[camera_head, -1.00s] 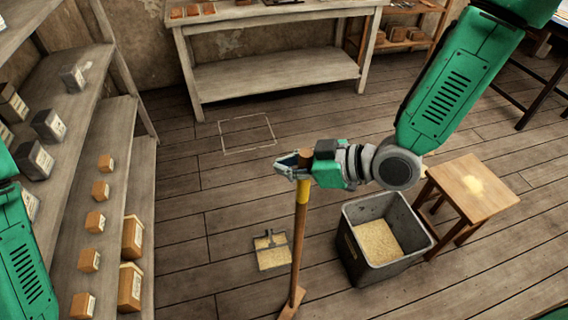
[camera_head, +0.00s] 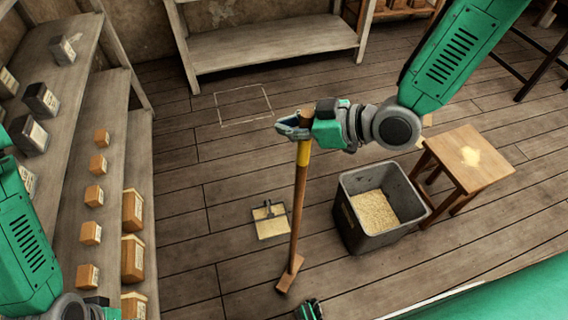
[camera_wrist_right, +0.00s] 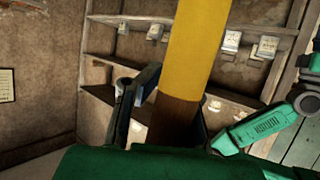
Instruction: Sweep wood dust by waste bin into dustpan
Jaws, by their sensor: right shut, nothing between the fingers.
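A broom (camera_head: 299,200) with a wooden handle and yellow band stands nearly upright on the floor, its flat head (camera_head: 289,274) at the bottom. My right gripper (camera_head: 293,126) is at the handle's top, its fingers closed beside the handle; a firm hold is not clear. The yellow band also shows close up in the right wrist view (camera_wrist_right: 197,45). A dustpan (camera_head: 270,220) with a pale tan surface lies left of the broom. The grey waste bin (camera_head: 350,222) right of it holds tan wood dust (camera_head: 374,211). No separate dust pile shows clearly on the floor.
A wooden stool (camera_head: 468,158) with a pale patch on top stands right of the bin. Shelves (camera_head: 85,180) with boxes line the left side. A bench (camera_head: 270,48) stands at the back. A thin square outline (camera_head: 243,105) marks open floor.

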